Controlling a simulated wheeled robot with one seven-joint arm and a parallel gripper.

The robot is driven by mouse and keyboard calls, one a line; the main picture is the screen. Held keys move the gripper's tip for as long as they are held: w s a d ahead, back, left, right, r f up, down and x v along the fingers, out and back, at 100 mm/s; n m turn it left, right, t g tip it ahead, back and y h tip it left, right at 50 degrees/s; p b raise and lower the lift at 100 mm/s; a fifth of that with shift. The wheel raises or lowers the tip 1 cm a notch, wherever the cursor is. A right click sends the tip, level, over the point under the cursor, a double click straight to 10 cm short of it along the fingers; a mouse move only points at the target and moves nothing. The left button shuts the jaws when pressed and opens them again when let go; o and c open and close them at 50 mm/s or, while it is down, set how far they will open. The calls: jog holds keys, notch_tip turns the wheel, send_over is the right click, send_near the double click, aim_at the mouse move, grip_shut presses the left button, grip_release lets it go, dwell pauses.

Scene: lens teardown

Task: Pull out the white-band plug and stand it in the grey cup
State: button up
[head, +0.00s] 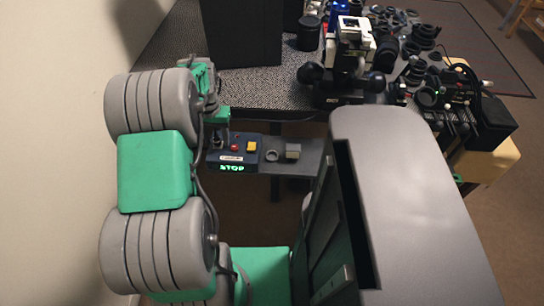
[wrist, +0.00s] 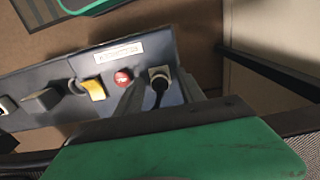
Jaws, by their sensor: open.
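The plug (wrist: 160,76) sits in the dark panel in the wrist view, a pale, squarish collar with a black middle and a dark lead or stem. I cannot make out its band clearly. My gripper (wrist: 161,80) is open, with one grey finger on each side of the plug; I cannot tell whether they touch it. In the head view my gripper (head: 221,132) is over the panel's left end and hides most of the plug. A small round grey ring (head: 272,155), which looks like the cup, stands right of the yellow switch. It is partly hidden in the wrist view (wrist: 76,87).
A grey block (head: 292,151) stands beyond the ring. A crowded table (head: 270,85) with lens parts is behind. A wall is at left.

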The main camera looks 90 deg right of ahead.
aim_at(217, 138)
dwell(0.6)
grip_shut()
dwell(1.2)
jog(key=shift+r, duration=0.15)
jog(key=shift+r+p, duration=2.3)
jog(key=shift+r, duration=0.6)
